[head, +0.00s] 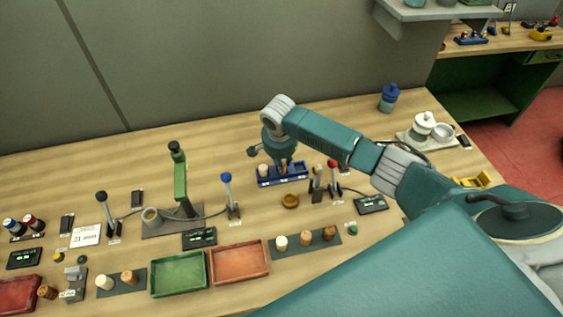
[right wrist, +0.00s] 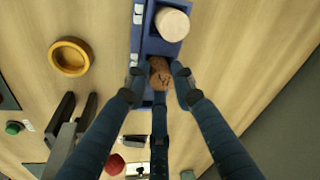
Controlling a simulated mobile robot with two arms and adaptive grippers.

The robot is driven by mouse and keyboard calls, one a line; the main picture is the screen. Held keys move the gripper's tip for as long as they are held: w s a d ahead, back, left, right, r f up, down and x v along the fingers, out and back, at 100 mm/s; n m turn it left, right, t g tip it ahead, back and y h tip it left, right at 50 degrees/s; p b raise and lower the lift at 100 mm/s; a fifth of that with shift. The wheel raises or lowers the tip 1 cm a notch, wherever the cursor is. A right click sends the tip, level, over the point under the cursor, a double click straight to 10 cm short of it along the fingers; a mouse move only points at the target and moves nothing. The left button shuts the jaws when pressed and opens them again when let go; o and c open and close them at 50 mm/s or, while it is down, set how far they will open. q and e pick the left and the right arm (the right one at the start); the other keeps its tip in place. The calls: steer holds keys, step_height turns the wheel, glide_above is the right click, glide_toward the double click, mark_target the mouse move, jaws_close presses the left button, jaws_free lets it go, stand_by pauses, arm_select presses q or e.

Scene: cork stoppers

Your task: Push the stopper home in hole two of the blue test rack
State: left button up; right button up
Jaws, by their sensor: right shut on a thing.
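The blue test rack (head: 284,180) stands on the bench near its back; it also shows in the right wrist view (right wrist: 149,45). A pale stopper (head: 263,170) sits at its left end, seen from above in the right wrist view (right wrist: 172,25). A brown cork stopper (right wrist: 160,72) is at the middle position of the rack, between the fingers of my right gripper (right wrist: 158,80). In the head view that gripper (head: 283,161) is over the rack, shut on the brown stopper. How deep the stopper sits is hidden by the fingers. My left gripper is out of view.
A round tan dish (head: 290,201) lies in front of the rack. A red-knobbed lever (head: 332,178) stands close to its right, a blue-knobbed lever (head: 229,195) to its left. A dark strip with several stoppers (head: 293,246) and green (head: 179,291) and orange trays (head: 239,277) lie nearer.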

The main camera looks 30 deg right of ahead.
steer(key=shift+f, duration=0.2)
steer(key=o, duration=0.8)
steer(key=shift+r, duration=0.15)
steer(key=v, duration=1.1)
steer(key=shift+r, duration=0.35)
steer(key=shift+a, duration=0.1)
